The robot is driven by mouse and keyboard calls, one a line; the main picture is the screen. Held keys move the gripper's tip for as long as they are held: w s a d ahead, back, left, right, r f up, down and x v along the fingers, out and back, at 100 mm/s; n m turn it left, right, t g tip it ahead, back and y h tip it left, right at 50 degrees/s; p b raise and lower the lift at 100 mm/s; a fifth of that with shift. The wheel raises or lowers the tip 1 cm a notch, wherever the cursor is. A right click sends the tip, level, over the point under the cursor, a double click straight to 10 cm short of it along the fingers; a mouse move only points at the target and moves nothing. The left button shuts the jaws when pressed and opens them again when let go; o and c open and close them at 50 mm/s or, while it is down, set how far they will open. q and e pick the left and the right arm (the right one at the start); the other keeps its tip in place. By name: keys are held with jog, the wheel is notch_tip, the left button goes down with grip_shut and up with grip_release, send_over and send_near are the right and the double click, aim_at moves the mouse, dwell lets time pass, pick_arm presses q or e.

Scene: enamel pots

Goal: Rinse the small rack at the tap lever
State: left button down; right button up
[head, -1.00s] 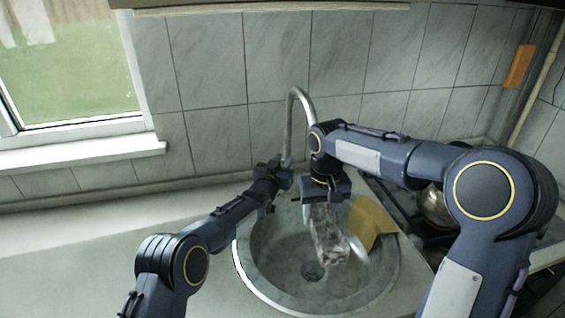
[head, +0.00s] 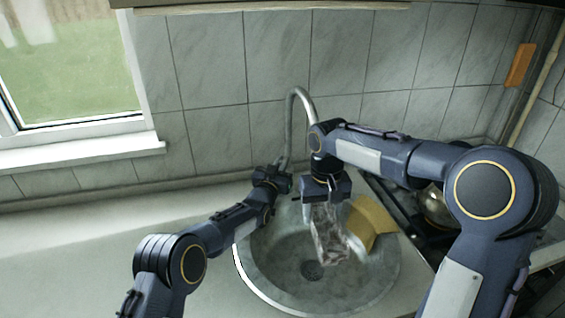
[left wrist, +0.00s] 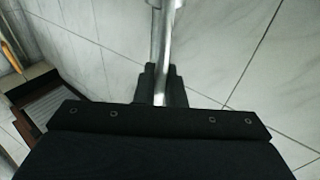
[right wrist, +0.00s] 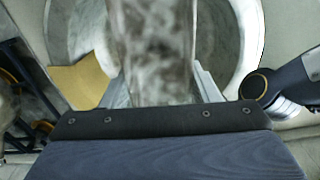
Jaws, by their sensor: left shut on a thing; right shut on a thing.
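The tap (head: 291,110) rises behind the sink (head: 262,285). My left gripper (head: 284,180) is at the tap's base; in the left wrist view its fingers (left wrist: 160,88) are shut around a shiny metal rod of the tap (left wrist: 164,45). Whether this is the lever or the pipe is hard to tell. My right gripper (head: 325,196) is shut on a grey-white mottled piece, seemingly the small rack (head: 328,238), hanging over the basin below the spout. The rack (right wrist: 152,45) fills the space between the right fingers in the right wrist view. A pale streak beside it may be water.
A yellow-brown flat piece (head: 371,220) lies at the sink's right rim, close to the rack. A dark hob with a round metal pot (head: 437,207) stands at the right, behind my right arm. The counter (head: 80,255) at the left is clear.

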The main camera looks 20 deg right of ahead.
pick_arm(q)
jog(key=c, duration=1.6)
grip_release()
jog(key=shift+c, duration=0.2)
jog(key=v, duration=1.2)
jog(key=shift+f, duration=0.1)
